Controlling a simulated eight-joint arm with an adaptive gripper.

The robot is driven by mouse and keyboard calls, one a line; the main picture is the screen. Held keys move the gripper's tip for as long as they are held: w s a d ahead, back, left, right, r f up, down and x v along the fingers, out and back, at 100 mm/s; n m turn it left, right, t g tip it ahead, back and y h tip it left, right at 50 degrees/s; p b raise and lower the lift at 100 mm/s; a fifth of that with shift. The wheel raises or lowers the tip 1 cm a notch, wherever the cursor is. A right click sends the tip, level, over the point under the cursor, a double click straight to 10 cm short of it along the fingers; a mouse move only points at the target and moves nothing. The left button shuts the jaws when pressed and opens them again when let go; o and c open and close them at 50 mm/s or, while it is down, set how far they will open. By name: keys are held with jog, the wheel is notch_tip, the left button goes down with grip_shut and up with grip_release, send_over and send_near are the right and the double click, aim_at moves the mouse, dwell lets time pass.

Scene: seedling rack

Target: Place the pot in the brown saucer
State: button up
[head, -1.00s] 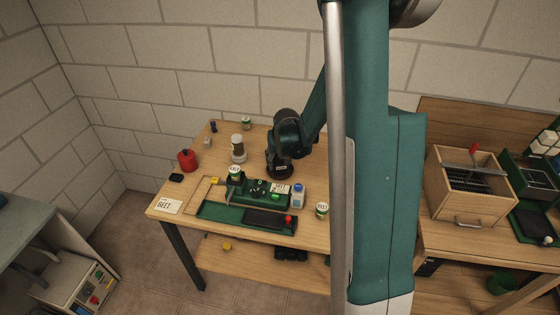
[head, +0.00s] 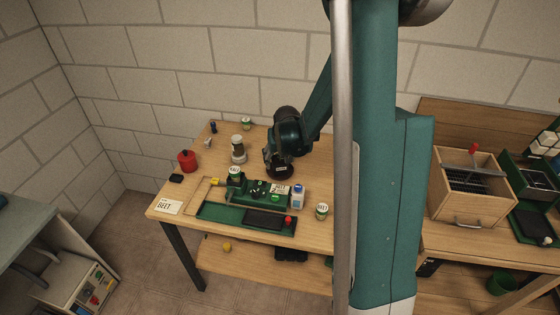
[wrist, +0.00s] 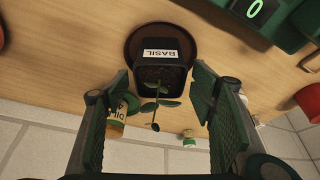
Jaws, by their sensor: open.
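The black square pot (wrist: 150,77) with a white BASIL label and a green seedling (wrist: 158,103) shows in the wrist view. It stands upright on the round brown saucer (wrist: 131,45), whose rim shows around its upper part. My gripper (wrist: 162,88) is open, with one finger on each side just below the pot in the wrist view. A gap shows between each finger and the pot. In the head view my gripper (head: 279,165) is low over the table behind the green device. The pot and saucer are hard to make out there.
The green device (head: 265,193) with the green tray (head: 215,213) lies in front. A white bottle (head: 298,197), a labelled jar (head: 321,212), a tall jar (head: 238,150) and a red canister (head: 187,161) stand around. An orange-topped jar (wrist: 115,122) is near my left finger in the wrist view.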

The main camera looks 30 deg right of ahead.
jog(key=p+v, duration=0.1)
jog(key=v, duration=0.9)
jog(key=shift+r, duration=0.25)
jog(key=shift+s, duration=0.1)
dwell(0.6)
jog(key=s+a+r+n+t, duration=0.1)
jog(key=s+a+r, duration=0.4)
jog(key=a+r, duration=0.15)
jog(key=s+a+r+n, duration=0.1)
jog(key=s+a+r, duration=0.45)
jog(key=a, duration=0.25)
jog(key=s+a+r+n+t+y, duration=0.1)
jog(key=s+a+r+n+t, duration=0.1)
jog(key=s+a, duration=0.9)
jog(key=s+r, duration=0.1)
jog(key=s, duration=0.2)
jog(key=shift+s+y, duration=0.4)
jog(key=shift+a+f, duration=0.1)
jog(key=shift+f+b, duration=1)
jog(key=shift+b, duration=0.05)
